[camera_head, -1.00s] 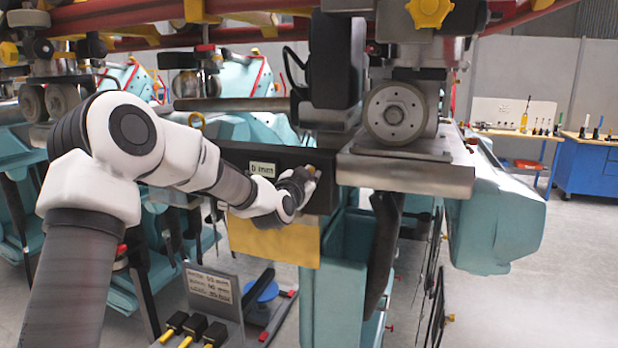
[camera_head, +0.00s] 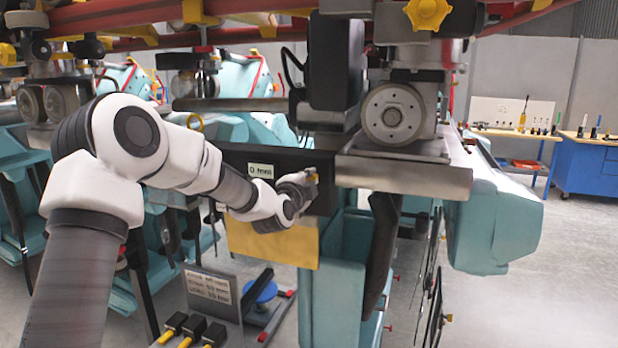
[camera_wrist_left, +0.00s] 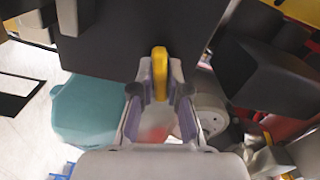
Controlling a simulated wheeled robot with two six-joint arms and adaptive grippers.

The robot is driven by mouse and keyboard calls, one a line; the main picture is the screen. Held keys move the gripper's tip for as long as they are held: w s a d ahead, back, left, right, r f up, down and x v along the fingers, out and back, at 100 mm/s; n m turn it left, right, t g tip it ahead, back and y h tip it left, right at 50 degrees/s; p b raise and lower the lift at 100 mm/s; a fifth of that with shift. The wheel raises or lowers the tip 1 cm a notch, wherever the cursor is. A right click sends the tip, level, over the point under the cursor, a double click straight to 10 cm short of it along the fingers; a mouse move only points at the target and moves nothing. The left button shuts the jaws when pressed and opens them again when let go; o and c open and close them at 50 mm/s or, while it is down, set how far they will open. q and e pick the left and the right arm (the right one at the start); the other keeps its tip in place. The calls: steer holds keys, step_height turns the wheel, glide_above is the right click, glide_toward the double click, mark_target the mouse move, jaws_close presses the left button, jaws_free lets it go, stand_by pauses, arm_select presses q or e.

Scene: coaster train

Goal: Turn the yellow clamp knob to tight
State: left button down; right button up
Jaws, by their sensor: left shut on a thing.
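The yellow clamp knob (camera_wrist_left: 159,68) shows in the left wrist view as a narrow upright yellow piece against a dark plate. My left gripper (camera_wrist_left: 160,88) is shut on it, one finger on each side. In the head view the left gripper (camera_head: 306,182) is at the right part of the dark panel (camera_head: 232,158), beside the small "0 mm" label. There only a small bit of the knob (camera_head: 312,172) shows at the fingertips; the rest is hidden by the gripper. My right gripper is not in view.
A metal block with a round wheel (camera_head: 393,114) stands just right of the gripper. A yellow star-shaped knob (camera_head: 428,12) is above it. A yellow plate (camera_head: 275,243) hangs below the panel. A sign (camera_head: 210,290) and black-and-yellow tools stand lower left. The floor at right is clear.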

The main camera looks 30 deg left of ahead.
arm_select(q)
steer(key=shift+m, duration=1.4)
steer(key=c, duration=1.2)
jaws_free()
steer(key=v, duration=1.1)
steer(key=shift+s+d, duration=0.2)
steer(key=shift+s, duration=0.2)
